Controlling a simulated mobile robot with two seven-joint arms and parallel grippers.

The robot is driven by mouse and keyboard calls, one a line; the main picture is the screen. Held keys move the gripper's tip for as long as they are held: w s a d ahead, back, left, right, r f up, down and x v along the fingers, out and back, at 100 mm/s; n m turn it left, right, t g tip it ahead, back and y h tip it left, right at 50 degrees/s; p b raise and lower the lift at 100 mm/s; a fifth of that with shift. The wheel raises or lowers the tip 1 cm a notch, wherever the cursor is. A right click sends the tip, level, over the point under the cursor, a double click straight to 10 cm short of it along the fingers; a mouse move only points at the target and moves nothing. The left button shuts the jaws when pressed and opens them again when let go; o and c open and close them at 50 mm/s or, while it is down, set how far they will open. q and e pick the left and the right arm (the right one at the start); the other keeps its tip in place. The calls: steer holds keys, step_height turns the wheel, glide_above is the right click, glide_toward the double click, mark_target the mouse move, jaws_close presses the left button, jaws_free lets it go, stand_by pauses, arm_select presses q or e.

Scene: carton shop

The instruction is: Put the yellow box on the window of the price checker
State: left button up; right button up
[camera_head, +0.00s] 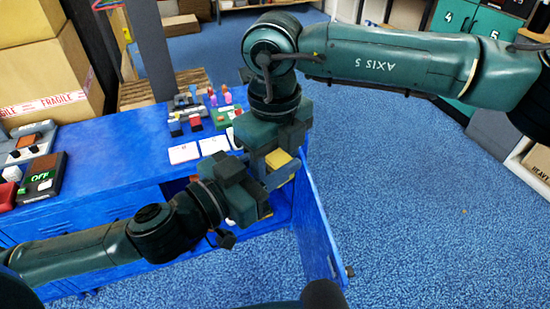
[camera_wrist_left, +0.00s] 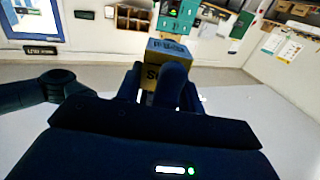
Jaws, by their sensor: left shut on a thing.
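In the left wrist view the box (camera_wrist_left: 168,50) shows yellow and blue-grey faces with dark lettering, partly hidden by a finger.
The blue counter (camera_head: 110,148) also bears a grey device (camera_head: 30,145), white cards (camera_head: 184,153) and several small coloured items. An open blue door (camera_head: 318,225) stands below the grippers. Cartons (camera_head: 45,80) are stacked behind at the left. Blue floor (camera_head: 430,210) is open at the right.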

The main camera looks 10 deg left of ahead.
steer(key=c, duration=0.8)
arm_select(q)
steer(key=o, duration=1)
